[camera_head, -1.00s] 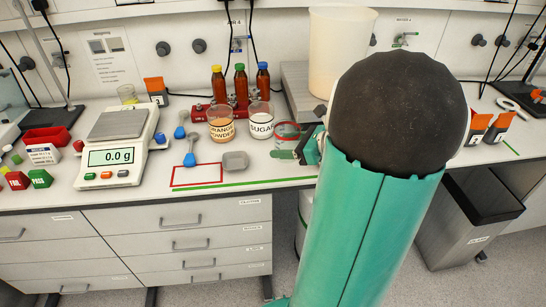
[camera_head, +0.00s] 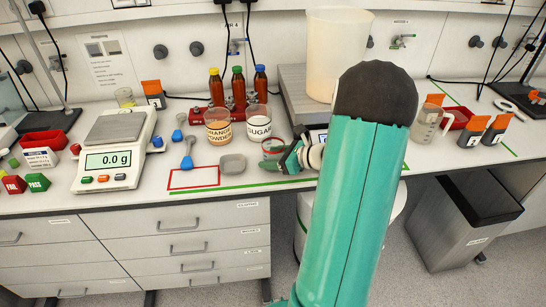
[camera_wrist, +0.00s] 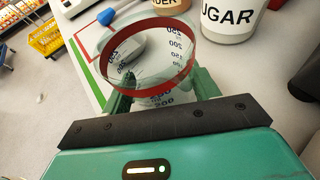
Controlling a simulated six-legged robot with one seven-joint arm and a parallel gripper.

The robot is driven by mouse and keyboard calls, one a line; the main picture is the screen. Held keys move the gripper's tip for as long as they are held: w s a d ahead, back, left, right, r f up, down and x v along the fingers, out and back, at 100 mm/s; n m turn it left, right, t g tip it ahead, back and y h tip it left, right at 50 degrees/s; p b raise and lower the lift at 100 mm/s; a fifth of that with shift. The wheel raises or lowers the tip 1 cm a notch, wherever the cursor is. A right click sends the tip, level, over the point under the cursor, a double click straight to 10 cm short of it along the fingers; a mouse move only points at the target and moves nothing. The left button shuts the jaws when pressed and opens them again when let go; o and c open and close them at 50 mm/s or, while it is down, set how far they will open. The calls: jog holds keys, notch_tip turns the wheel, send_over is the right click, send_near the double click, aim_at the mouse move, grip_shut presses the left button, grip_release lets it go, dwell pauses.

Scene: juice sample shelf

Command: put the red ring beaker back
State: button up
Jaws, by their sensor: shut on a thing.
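The red ring beaker (camera_wrist: 152,92) is clear, with a red band at its rim and volume marks. In the wrist view it sits between the two green fingers of my gripper (camera_wrist: 160,98), which is shut on it. In the head view the beaker (camera_head: 272,146) shows small at the tip of my gripper (camera_head: 284,156), right of the grey dish and in front of the sugar beaker. I cannot tell whether its base touches the bench. A red outlined rectangle (camera_head: 194,187) on the bench lies to its left and is empty.
The sugar beaker (camera_head: 258,122) and orange powder beaker (camera_head: 218,127) stand close behind. A grey dish (camera_head: 232,164) and blue scoop (camera_head: 188,153) lie near the rectangle. The scale (camera_head: 117,150) is left. A green line (camera_head: 240,186) runs along the front edge.

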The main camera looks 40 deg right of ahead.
jog(key=o, duration=1.1)
jog(key=shift+f, duration=0.1)
jog(key=shift+s+d+r, duration=0.1)
jog(key=shift+s+r, duration=0.15)
jog(key=v, duration=1.1)
jog(key=shift+s+r, duration=0.1)
jog(key=shift+s, duration=0.05)
